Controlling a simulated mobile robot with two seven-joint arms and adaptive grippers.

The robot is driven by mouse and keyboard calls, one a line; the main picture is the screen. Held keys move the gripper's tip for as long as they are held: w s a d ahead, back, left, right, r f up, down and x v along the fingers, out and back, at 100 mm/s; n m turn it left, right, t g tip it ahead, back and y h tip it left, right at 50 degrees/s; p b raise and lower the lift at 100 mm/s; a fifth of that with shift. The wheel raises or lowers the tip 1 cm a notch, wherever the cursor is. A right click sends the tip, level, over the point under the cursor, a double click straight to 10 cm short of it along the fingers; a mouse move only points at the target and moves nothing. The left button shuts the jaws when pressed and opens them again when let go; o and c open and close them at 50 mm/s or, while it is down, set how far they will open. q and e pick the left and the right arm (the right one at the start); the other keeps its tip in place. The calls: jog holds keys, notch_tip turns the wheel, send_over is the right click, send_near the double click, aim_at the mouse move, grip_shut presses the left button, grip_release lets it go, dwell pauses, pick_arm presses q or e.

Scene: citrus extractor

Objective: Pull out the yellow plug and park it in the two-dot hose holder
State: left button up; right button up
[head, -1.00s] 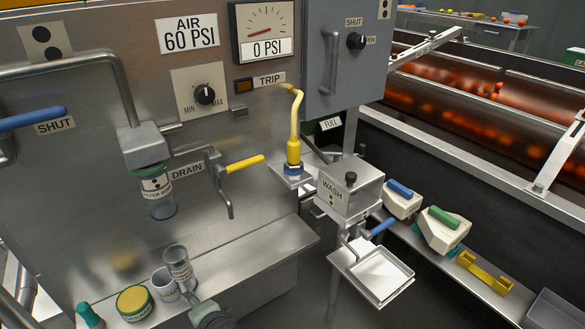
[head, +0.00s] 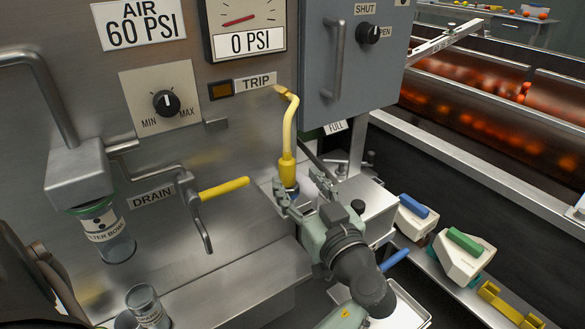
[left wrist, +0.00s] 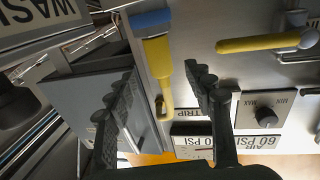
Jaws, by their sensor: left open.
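In the left wrist view, the plug (left wrist: 157,58) and blue ring (left wrist: 152,22) show between and beyond the fingers. My left gripper (head: 304,190) is open, its fingers just in front of the plug and partly hiding the fitting; it also shows in the left wrist view (left wrist: 160,88). I cannot make out a two-dot hose holder now. My right gripper is not in view.
The yellow DRAIN handle (head: 223,188) sticks out left of the plug. The grey cabinet (head: 350,60) is to the upper right. A clear cup (head: 147,305) stands on the lower ledge. Blue- and green-handled blocks (head: 463,258) line the right shelf.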

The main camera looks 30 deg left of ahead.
aim_at(290, 170)
pick_arm(q)
jog(key=x, duration=0.2)
jog(key=p+x, duration=0.1)
jog(key=x, duration=0.2)
jog(key=shift+w+a+r+p, duration=0.1)
jog(key=shift+a+r+p, duration=0.15)
jog(key=shift+r+p, duration=0.05)
jog(key=shift+w+a+f, duration=0.1)
jog(key=shift+w+a, duration=0.05)
jog(key=shift+a, duration=0.1)
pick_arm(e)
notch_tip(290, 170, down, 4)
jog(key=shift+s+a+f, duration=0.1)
pick_arm(q)
jog(key=shift+c, duration=0.5)
grip_shut()
